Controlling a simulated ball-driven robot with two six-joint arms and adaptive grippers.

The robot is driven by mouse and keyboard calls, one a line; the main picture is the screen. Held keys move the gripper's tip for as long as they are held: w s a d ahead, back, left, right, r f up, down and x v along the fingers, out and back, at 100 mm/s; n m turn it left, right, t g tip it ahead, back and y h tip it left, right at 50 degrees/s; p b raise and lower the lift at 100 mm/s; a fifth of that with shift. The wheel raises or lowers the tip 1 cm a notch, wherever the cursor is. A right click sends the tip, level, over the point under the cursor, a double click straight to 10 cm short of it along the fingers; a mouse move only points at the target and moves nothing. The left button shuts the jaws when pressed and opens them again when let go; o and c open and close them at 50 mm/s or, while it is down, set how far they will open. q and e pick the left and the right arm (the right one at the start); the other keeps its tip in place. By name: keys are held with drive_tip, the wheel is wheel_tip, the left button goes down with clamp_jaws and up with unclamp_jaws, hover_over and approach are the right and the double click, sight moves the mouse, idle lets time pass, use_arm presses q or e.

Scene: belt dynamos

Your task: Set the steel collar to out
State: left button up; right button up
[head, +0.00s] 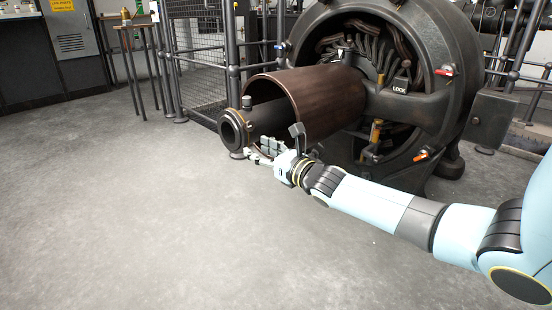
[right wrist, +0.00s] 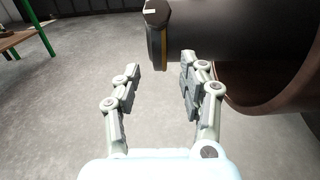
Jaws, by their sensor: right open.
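A dark shaft (head: 266,120) sticks out of a brown half-open sleeve on the big machine. A dark ring (head: 232,130), which looks like the steel collar, sits at the shaft's free end with a brass-coloured band behind it. In the right wrist view the ring (right wrist: 156,13) shows at the top, with a pale mark on it, beside the shaft (right wrist: 215,38). My right gripper (head: 262,150) is just below and right of the ring. It also shows in the right wrist view (right wrist: 160,75), open and empty, its fingers apart. My left gripper is out of view.
The brown sleeve (head: 312,103) lies close to my right gripper, also at right in the right wrist view (right wrist: 262,88). A LOCK tag (head: 399,87) and red (head: 445,71) and orange (head: 421,155) handles are on the machine. The floor in front is clear.

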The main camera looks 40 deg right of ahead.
drive_tip(key=s, duration=0.9)
drive_tip(key=shift+d, duration=0.35)
